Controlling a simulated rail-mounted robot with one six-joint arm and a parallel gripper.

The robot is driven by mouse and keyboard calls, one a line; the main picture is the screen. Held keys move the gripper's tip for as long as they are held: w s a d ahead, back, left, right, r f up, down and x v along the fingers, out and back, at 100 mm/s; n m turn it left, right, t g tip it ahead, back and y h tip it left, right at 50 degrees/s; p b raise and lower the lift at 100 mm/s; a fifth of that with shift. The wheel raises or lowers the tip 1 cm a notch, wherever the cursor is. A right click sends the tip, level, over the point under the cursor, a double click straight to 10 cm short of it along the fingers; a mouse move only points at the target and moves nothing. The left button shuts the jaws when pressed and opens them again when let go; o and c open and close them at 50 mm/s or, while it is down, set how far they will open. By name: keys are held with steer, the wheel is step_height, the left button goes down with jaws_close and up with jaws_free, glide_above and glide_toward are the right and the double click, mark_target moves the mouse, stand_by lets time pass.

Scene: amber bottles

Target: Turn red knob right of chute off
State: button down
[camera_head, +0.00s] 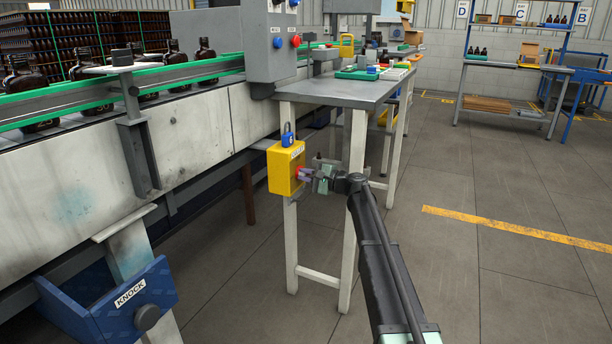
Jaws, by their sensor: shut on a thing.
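A yellow box (281,168) is mounted by the leg of the grey table, with a blue padlock (287,138) on its top. A small part of a red knob (299,169) shows on the box's right face. My gripper (304,173) is at that face, its fingers shut on the red knob, which they mostly hide. The knob's turned position cannot be told.
The grey table (350,95) stands above and behind my gripper, its white legs (291,240) close to my arm. A conveyor (190,125) with amber bottles runs along the left. A grey control box (270,45) has red and blue buttons. The floor at right is clear.

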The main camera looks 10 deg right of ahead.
steer(key=shift+s+f+n+b, duration=0.1)
steer(key=shift+f+n+b, duration=0.1)
steer(key=shift+n, duration=0.95)
steer(key=shift+f+n+b, duration=0.1)
steer(key=shift+f+n, duration=0.1)
steer(key=shift+n, duration=0.95)
steer(key=c, duration=1.1)
jaws_free()
steer(key=shift+c, duration=0.2)
steer(key=v, duration=1)
steer(key=shift+s+d, duration=0.25)
steer(key=shift+d, duration=0.05)
